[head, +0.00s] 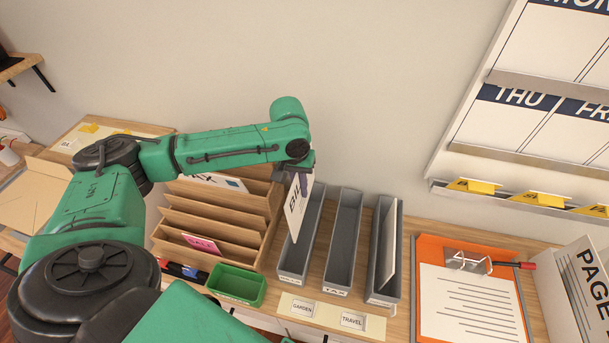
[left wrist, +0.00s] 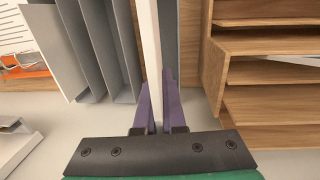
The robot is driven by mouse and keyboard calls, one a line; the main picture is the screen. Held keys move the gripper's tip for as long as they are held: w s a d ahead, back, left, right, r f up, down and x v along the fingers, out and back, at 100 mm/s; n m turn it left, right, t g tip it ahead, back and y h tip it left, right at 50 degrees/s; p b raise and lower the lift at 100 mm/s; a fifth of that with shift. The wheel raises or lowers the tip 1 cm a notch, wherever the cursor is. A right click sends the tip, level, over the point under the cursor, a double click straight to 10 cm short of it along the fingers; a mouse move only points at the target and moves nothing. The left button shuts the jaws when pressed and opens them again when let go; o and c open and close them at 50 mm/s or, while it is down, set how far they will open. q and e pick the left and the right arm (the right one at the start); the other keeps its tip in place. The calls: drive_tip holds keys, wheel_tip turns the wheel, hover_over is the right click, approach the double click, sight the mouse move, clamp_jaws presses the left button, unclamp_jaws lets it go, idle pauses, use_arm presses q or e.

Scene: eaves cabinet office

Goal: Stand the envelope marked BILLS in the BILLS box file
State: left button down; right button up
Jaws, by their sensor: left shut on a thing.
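A white envelope (head: 296,212) with letters starting "BILL" hangs upright, slightly tilted, from my left gripper (head: 299,176). In the left wrist view the purple fingers (left wrist: 158,108) are shut on the envelope (left wrist: 150,45), seen edge-on. Three narrow grey box files stand on the desk. The envelope is at the left one (head: 304,250), overlapping its back part; I cannot tell whether its lower edge is inside. That file's front label is too small to read surely. The middle file (head: 343,243) is labelled TAX and looks empty. The right file (head: 379,280) holds a pale envelope (head: 389,245).
A wooden letter rack (head: 226,220) with several slots stands close left of the files. A green tray (head: 237,284) and a GARDEN and TRAVEL label strip (head: 331,314) lie in front. An orange clipboard (head: 424,255) lies right. The wall is close behind.

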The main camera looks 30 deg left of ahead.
sight(298, 203)
use_arm(q)
drive_tip(key=shift+s+d+f+b, duration=0.25)
drive_tip(key=shift+s+f+b, duration=0.45)
drive_tip(key=shift+s, duration=0.25)
drive_tip(key=shift+s+f+b, duration=0.25)
drive_tip(key=shift+f+b, duration=0.6)
drive_tip(key=shift+b, duration=0.3)
wheel_tip(298, 203, down, 13)
drive_tip(key=b, duration=0.4)
drive_tip(key=shift+w, duration=0.4)
use_arm(e)
drive_tip(key=s+f, duration=0.3)
drive_tip(key=f, duration=0.5)
drive_tip(key=shift+d+f, duration=0.15)
use_arm(q)
drive_tip(key=c, duration=0.9)
unclamp_jaws()
drive_tip(key=shift+c, duration=0.3)
drive_tip(key=shift+o, duration=1.3)
use_arm(e)
drive_tip(key=shift+d, duration=0.1)
